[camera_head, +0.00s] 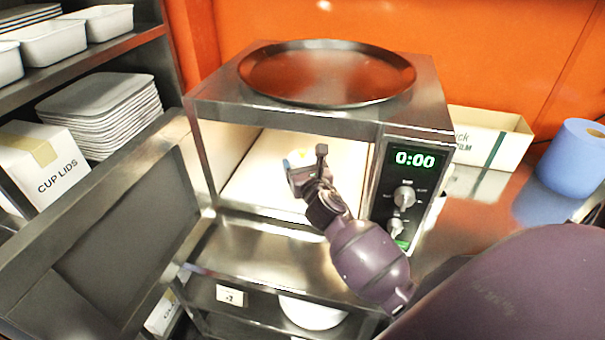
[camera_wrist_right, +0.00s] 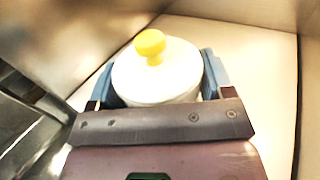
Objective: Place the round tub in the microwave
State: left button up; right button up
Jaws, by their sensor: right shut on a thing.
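The round tub (camera_wrist_right: 182,88) is white with a yellow knob on its lid. In the right wrist view it sits between the two blue fingers of my right gripper (camera_wrist_right: 158,80), which is shut on it. In the head view my right gripper (camera_head: 308,172) reaches through the open front of the steel microwave (camera_head: 222,100). There the gripper hides most of the tub (camera_head: 297,155), which is inside the lit cavity. The microwave door (camera_head: 120,230) stands open to the left. I cannot tell whether the tub touches the cavity floor. My left gripper is not in view.
A round dark tray (camera_head: 325,72) lies on top of the microwave. The control panel (camera_head: 405,195) reads 0:00. The cavity walls are close around my gripper. A blue roll (camera_head: 572,158) and a film box (camera_head: 488,135) stand to the right. Shelves with white containers are at left.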

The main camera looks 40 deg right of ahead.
notch_tip(320, 180, down, 2)
jog(key=shift+a+f, duration=0.1)
jog(key=shift+f, duration=0.1)
jog(key=shift+f+b, duration=0.35)
jog(key=shift+f, duration=0.15)
jog(key=o, duration=1.1)
jog(key=shift+s, duration=0.1)
